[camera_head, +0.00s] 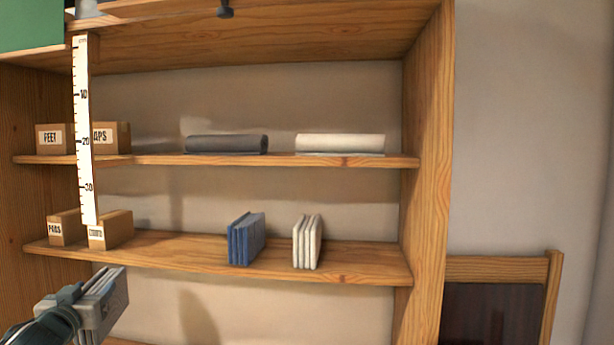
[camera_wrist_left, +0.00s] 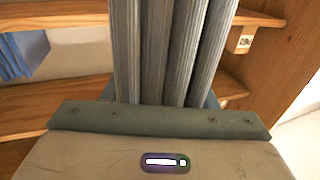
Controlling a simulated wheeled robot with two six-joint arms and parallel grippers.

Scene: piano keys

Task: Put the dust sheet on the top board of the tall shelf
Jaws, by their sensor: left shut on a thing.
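My left gripper (camera_head: 92,305) is at the lower left of the head view, in front of the shelf and below its lower visible board. It is shut on a grey folded bundle, apparently the dust sheet (camera_wrist_left: 172,50), which stands up as several ribbed layers in the left wrist view. The tall shelf (camera_head: 428,150) is wooden. Its top board (camera_head: 250,45) crosses the top of the head view; I see its underside and front edge, and little of its upper face. My right gripper is not in view.
A dark roll (camera_head: 226,144) and a white roll (camera_head: 340,144) lie on the middle board. Labelled boxes (camera_head: 112,229) stand at the left on two boards. Blue folded cloths (camera_head: 246,238) and white ones (camera_head: 307,242) stand lower. A ruler strip (camera_head: 83,130) hangs at left.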

